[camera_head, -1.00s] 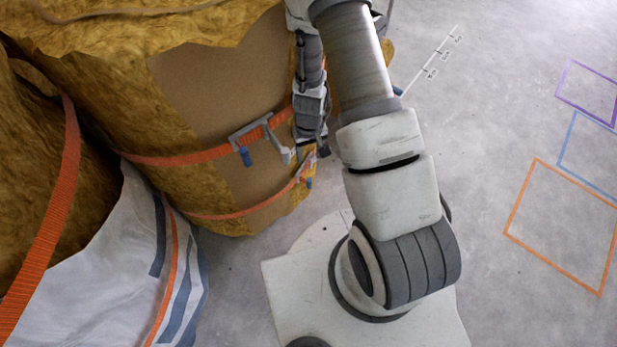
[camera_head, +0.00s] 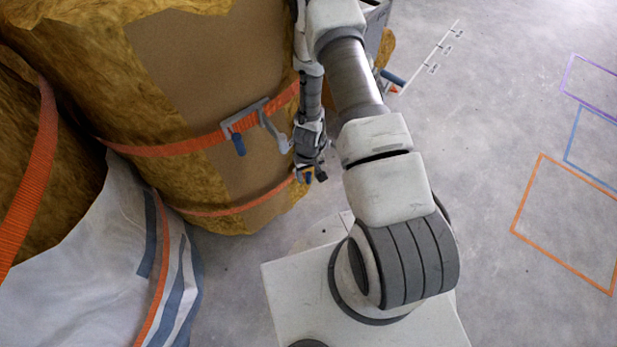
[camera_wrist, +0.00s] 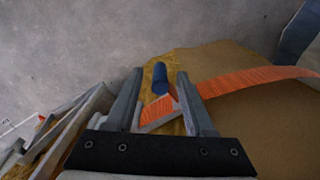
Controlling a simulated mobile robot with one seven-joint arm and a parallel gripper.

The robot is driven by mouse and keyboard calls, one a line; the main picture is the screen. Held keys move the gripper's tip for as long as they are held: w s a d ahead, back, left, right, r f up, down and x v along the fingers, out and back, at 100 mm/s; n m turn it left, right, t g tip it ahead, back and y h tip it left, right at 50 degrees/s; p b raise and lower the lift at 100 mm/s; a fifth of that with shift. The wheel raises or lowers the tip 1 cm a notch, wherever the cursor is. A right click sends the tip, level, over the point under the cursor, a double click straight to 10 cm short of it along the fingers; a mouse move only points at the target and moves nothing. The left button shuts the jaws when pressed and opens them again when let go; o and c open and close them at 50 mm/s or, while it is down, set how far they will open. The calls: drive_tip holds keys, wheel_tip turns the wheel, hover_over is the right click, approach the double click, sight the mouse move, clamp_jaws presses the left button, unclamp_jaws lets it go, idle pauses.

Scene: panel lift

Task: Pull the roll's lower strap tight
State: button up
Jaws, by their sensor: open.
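The roll (camera_head: 190,70) is yellow-brown wool with a brown paper face and stands at the left in the head view. Its lower strap (camera_head: 232,210) is an orange band low around it; the band also shows in the wrist view (camera_wrist: 255,79). My gripper (camera_wrist: 158,98) is open. Its fingers stand either side of a blue handle (camera_wrist: 160,78) and a short orange strap piece (camera_wrist: 155,109) at the lower buckle. I cannot tell whether they touch. In the head view my gripper (camera_head: 312,174) is at the lower strap's right end, partly hiding the buckle.
Above is an upper orange strap (camera_head: 180,147) with a grey ratchet buckle (camera_head: 245,118) and blue-tipped lever. A white sack (camera_head: 90,260) and another strapped roll (camera_head: 15,140) crowd the left. The floor at right is clear, with painted outlines (camera_head: 565,222).

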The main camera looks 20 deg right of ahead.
drive_tip(key=shift+f, duration=0.45)
clamp_jaws()
idle(1.2)
